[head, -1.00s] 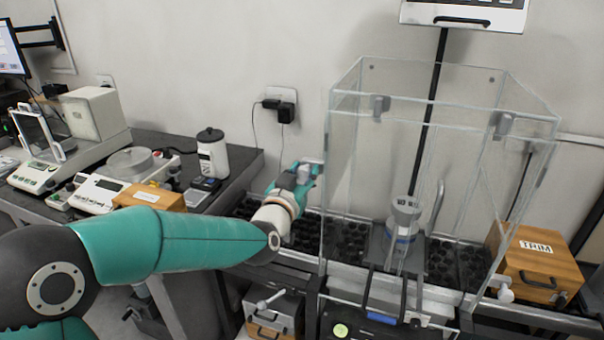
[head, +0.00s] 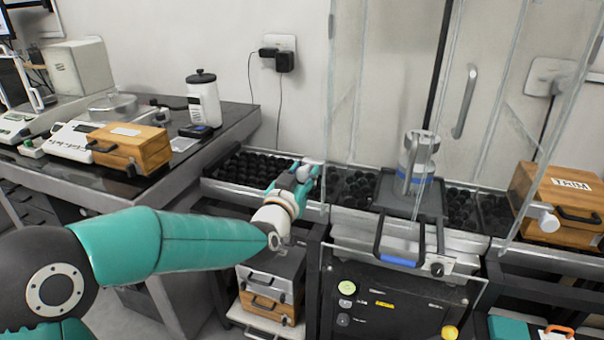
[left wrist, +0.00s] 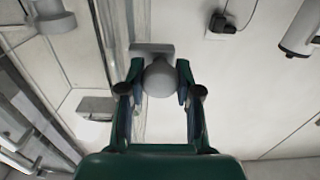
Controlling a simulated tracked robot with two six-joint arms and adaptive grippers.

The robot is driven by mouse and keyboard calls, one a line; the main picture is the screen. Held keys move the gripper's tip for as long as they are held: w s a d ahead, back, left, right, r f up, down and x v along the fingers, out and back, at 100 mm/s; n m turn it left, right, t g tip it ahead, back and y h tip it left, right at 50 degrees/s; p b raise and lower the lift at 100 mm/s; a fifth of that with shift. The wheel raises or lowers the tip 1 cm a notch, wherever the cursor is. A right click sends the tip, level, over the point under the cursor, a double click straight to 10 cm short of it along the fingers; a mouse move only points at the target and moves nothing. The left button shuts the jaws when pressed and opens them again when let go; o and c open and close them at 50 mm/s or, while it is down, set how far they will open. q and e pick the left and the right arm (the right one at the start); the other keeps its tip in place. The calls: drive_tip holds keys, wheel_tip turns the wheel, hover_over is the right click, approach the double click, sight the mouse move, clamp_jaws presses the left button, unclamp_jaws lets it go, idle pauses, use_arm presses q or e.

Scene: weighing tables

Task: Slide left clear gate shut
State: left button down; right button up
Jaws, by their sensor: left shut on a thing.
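The left clear gate (head: 342,110) is the transparent left side of the clear enclosure in the head view. My left gripper (head: 303,176) is at its outer face, shut on a pale round knob. In the left wrist view the fingers close on both sides of this knob (left wrist: 160,78), which has a flat grey plate behind it. The gate's edges are faint, so I cannot tell how far open it stands. Inside the enclosure a metal cylinder weight (head: 416,160) stands upright on a grey platform with a handled front. My right gripper is not in view.
A wooden TRIM box (head: 560,200) stands at right, near another white knob (head: 548,221). A black side table (head: 215,152) at left holds a wooden box (head: 130,148), balances and a white bottle (head: 204,100). A black control panel (head: 395,305) is below the enclosure.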

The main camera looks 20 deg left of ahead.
use_arm(q)
drive_tip(key=shift+f, duration=0.8)
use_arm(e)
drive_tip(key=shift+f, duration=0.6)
use_arm(q)
drive_tip(key=shift+f, duration=0.1)
drive_tip(key=c, duration=1.1)
unclamp_jaws()
drive_tip(key=shift+o, duration=0.2)
drive_tip(key=shift+r, duration=0.2)
drive_tip(key=shift+s, duration=0.7)
drive_tip(key=s, duration=1)
drive_tip(key=shift+s+a, duration=0.2)
drive_tip(key=shift+s, duration=0.15)
drive_tip(key=shift+f, duration=0.1)
